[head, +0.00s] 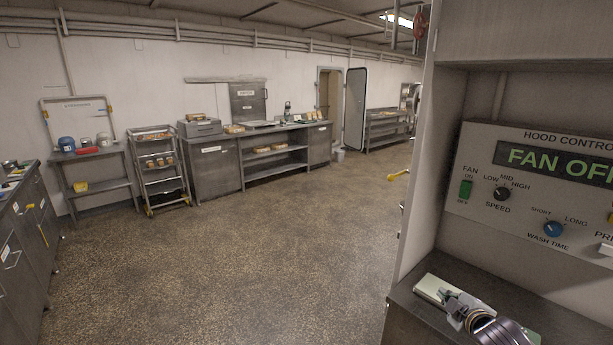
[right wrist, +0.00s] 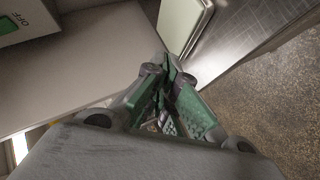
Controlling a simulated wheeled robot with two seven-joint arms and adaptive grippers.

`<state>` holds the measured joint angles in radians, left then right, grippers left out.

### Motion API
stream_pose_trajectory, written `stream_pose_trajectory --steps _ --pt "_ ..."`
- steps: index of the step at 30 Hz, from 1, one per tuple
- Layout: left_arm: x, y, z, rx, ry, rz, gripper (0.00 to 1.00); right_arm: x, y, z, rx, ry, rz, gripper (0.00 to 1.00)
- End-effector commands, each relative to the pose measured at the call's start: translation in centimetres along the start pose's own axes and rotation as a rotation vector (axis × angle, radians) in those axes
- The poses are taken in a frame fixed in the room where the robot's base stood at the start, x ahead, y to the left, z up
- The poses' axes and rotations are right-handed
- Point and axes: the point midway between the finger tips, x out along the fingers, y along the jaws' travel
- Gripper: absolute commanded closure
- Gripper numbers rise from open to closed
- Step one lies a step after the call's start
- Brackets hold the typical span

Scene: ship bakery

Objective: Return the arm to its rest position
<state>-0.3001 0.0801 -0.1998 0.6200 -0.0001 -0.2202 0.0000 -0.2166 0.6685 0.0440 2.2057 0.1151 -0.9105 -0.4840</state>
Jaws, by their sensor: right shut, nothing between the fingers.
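My right gripper (head: 451,300) is at the lower right of the head view, over the metal counter below the hood control panel (head: 480,215). In the right wrist view, its green-padded fingers (right wrist: 168,72) are together with nothing between them. The panel's display (head: 556,162) reads "FAN OFF". The green fan switch (head: 466,188) is at its left, above and apart from the gripper. The switch also shows at the top left of the right wrist view (right wrist: 27,14). My left gripper is in neither view.
A pale green flat object (head: 432,287) lies on the metal counter (head: 408,307), partly hidden by my gripper. A tall wall edge (head: 415,150) stands left of the panel. The speckled floor (head: 230,250) is wide and clear. Work tables and a rack (head: 160,170) line the far wall.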

Motion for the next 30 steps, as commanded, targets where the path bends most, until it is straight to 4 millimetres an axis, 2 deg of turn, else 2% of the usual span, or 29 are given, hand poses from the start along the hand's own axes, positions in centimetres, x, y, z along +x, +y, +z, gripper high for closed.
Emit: stream_pose_trajectory --steps 1,6,11,18,24,30 --pt "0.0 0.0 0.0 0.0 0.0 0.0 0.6 -0.4 -2.0 0.1 0.041 -0.018 -0.036 1.0" --pt "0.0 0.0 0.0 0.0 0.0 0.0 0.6 -2.2 -7.9 0.7 0.173 -0.095 -0.146 1.0" --pt "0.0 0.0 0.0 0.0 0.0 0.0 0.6 -4.4 -13.0 1.0 0.299 -0.176 -0.245 1.0" --pt "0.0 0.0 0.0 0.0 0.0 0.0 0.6 -8.7 -19.8 1.1 0.481 -0.311 -0.382 1.0" --pt "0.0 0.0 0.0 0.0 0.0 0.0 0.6 -12.3 -23.8 0.8 0.61 -0.421 -0.471 1.0" --pt "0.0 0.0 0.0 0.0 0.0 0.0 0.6 -14.6 -25.9 0.6 0.686 -0.492 -0.522 1.0"
